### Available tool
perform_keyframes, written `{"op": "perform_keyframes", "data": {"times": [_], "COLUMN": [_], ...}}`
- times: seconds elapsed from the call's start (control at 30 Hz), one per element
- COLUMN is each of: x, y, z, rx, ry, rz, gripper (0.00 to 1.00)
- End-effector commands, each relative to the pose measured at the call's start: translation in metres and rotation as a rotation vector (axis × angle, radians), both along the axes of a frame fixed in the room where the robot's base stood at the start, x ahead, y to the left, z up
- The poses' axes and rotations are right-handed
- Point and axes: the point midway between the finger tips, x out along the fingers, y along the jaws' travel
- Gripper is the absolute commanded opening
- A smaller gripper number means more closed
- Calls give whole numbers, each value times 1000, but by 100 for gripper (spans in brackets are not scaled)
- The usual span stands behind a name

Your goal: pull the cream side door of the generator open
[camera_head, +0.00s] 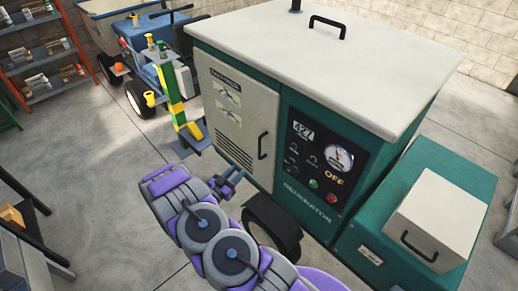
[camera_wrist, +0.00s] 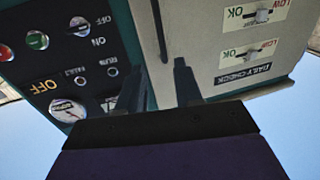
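The green generator (camera_head: 307,222) stands in the middle of the head view under a cream lid. Its cream side door (camera_head: 243,104) is shut, flush with the body, with a vertical black bar handle (camera_head: 262,146) on its right edge. My gripper (camera_head: 232,177) is low in front of the door, below and left of the handle in the picture. In the upside-down wrist view, my gripper (camera_wrist: 161,66) has its fingers apart with nothing seen held. The handle (camera_wrist: 159,30) lies just ahead, in line with the gap; whether its end is between the fingers I cannot tell.
The control panel (camera_head: 318,160) is right of the door. A black wheel (camera_head: 271,224) is below it. A green and yellow stand (camera_head: 180,108) is left of the door. A green box (camera_head: 440,163) with a cream lid is at right. Open concrete floor lies at left.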

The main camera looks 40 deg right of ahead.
Motion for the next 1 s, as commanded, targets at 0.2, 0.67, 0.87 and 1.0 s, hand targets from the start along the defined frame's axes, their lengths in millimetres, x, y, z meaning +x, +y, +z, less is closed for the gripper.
{"op": "perform_keyframes", "data": {"times": [0.2, 0.67, 0.87, 1.0], "x": [8, 30, 37, 43], "y": [-30, -104, -135, -148], "z": [0, 0, 0, 0], "rx": [1, -1, 0, 1], "ry": [-3, -4, -2, -1], "rz": [-5, -2, -3, 1], "gripper": [35, 35, 35, 35]}}
